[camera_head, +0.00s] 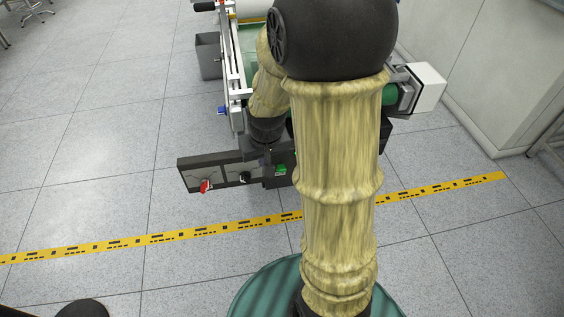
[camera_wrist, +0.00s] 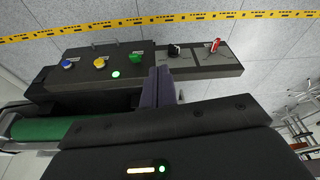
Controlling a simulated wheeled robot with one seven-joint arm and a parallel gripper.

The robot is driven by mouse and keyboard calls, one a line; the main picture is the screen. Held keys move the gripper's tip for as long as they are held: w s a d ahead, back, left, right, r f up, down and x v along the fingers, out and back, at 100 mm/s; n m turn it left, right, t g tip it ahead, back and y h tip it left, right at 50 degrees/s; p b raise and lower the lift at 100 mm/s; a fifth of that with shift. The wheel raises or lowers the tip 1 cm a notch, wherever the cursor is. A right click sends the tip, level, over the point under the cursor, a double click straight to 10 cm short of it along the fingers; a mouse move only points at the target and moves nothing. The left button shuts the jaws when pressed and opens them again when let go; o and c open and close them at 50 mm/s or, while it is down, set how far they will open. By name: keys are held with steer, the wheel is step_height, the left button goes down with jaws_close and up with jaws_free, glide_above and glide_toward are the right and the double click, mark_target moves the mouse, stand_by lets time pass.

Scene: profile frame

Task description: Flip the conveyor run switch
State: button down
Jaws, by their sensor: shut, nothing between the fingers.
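A dark control panel (camera_head: 224,166) stands at the front of the conveyor; it also shows in the wrist view (camera_wrist: 205,72). On it, a red-handled switch (camera_wrist: 215,44) sits near one end, with a black knob (camera_wrist: 174,50) beside it. In the head view the red switch (camera_head: 204,186) is at the panel's left end and the black knob (camera_head: 244,177) is right of it. Labels are too small to read, so I cannot tell which one is the run switch. My gripper (camera_wrist: 158,76) is shut and empty, its fingers over the panel edge near the black knob; contact is unclear.
Green (camera_wrist: 135,58), yellow (camera_wrist: 101,62) and blue (camera_wrist: 68,64) buttons share the panel, with a lit green lamp (camera_wrist: 115,74). The conveyor's green belt (camera_wrist: 50,128) lies beside it. A yellow floor stripe (camera_head: 150,239) crosses open tiled floor. My arm hides part of the panel in the head view.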

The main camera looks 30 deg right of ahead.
steer(key=w+d+f+m, duration=0.1)
steer(key=w+d+f, duration=0.4)
steer(key=w+d, duration=0.4)
steer(key=shift+d+f+m+h, duration=0.2)
steer(key=shift+d+m+h, duration=0.15)
steer(key=shift+d, duration=0.4)
glide_above(282, 167)
step_height(282, 167, down, 9)
steer(key=shift+w+r+b, duration=0.1)
steer(key=shift+w+b, duration=0.05)
steer(key=shift+b, duration=0.15)
steer(key=f, duration=0.1)
steer(key=s+f, duration=0.1)
steer(key=f, duration=0.1)
steer(key=shift+a+f, duration=0.15)
steer(key=shift+f, duration=0.05)
steer(key=shift+s+f, duration=0.25)
steer(key=shift+f, duration=0.2)
steer(key=shift+a, duration=0.1)
steer(key=shift+s+f+t+b, duration=0.15)
steer(key=shift+t+b, duration=0.15)
steer(key=shift+b, duration=0.25)
